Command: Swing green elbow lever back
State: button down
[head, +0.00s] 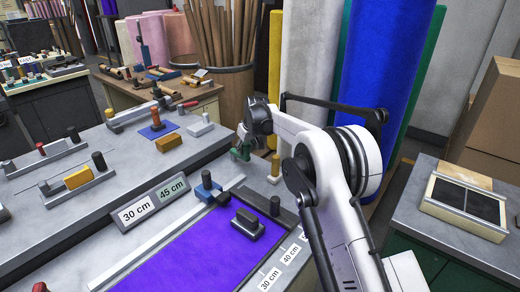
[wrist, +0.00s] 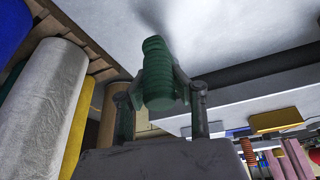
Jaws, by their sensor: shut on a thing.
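The green elbow lever (wrist: 158,75) shows a ribbed green grip in the middle of the wrist view. My gripper (wrist: 160,92) is shut on it, with a finger on either side of the grip. In the head view my gripper (head: 243,147) is at the back edge of the grey bench, and a small green part of the lever (head: 238,155) shows beneath it. The lever's pivot and base are mostly hidden by my gripper and arm.
A yellow-topped post (head: 274,168) and a blue lever (head: 207,187) stand near the gripper. Purple felt (head: 180,258) lies on the bench in front, with a dark handled block (head: 247,224) on it. Tall felt rolls (head: 375,60) and a barrel of tubes (head: 228,95) stand behind.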

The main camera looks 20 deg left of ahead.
jog(key=shift+w+d, duration=0.1)
jog(key=shift+d, duration=0.05)
dwell(0.3)
jog(key=c, duration=1.4)
grip_release()
jog(key=shift+r, duration=0.25)
jog(key=v, duration=1.1)
jog(key=shift+d+r, duration=0.2)
jog(key=shift+d, duration=0.05)
